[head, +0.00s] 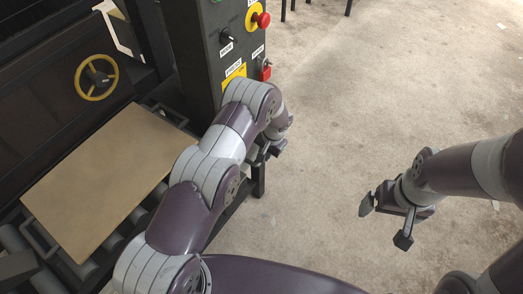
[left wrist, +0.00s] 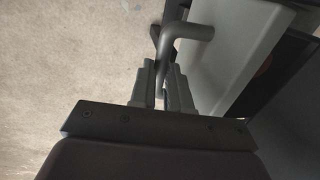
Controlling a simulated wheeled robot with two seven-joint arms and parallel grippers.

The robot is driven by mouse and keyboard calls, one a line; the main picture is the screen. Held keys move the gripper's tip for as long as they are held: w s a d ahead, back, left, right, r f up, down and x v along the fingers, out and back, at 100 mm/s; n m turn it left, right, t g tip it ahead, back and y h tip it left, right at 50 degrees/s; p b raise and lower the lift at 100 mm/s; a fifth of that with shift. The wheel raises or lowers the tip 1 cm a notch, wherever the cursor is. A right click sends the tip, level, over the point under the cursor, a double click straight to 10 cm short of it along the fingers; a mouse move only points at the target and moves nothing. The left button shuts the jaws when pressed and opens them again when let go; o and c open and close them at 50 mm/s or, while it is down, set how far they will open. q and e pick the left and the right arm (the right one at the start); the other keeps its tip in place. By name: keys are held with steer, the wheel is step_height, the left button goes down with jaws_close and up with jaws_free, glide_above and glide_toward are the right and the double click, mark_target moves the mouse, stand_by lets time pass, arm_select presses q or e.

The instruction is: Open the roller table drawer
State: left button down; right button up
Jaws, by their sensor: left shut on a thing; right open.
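My left gripper (head: 268,152) is low beside the roller table, under the control post, partly hidden by its own arm. In the left wrist view its fingers (left wrist: 165,85) are shut on a grey bent bar handle (left wrist: 190,31). The handle is on a pale grey drawer front (left wrist: 232,50). A dark area with a brownish patch shows beyond that panel; I cannot tell how far the drawer is out. In the head view my arm hides the drawer. The roller table (head: 80,268) is at left. My right gripper (head: 385,222) is open and empty above the floor.
A tan board (head: 105,180) lies on the rollers. A dark control post (head: 205,65) with a red button (head: 263,20) and a red padlock-like part (head: 265,69) stands behind my left arm. A yellow handwheel (head: 97,77) is at upper left. The concrete floor (head: 390,90) at right is clear.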

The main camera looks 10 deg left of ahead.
arm_select(q)
steer(key=s+d+b, duration=0.2)
steer(key=s+d, duration=0.3)
steer(key=d, duration=0.8)
steer(key=shift+d, duration=0.2)
steer(key=c, duration=1.1)
jaws_free()
step_height(320, 180, up, 12)
steer(key=d+p, duration=0.1)
steer(key=d, duration=0.1)
steer(key=shift+s+d+r, duration=0.15)
steer(key=shift+s+r, duration=0.05)
steer(key=shift+s, duration=0.15)
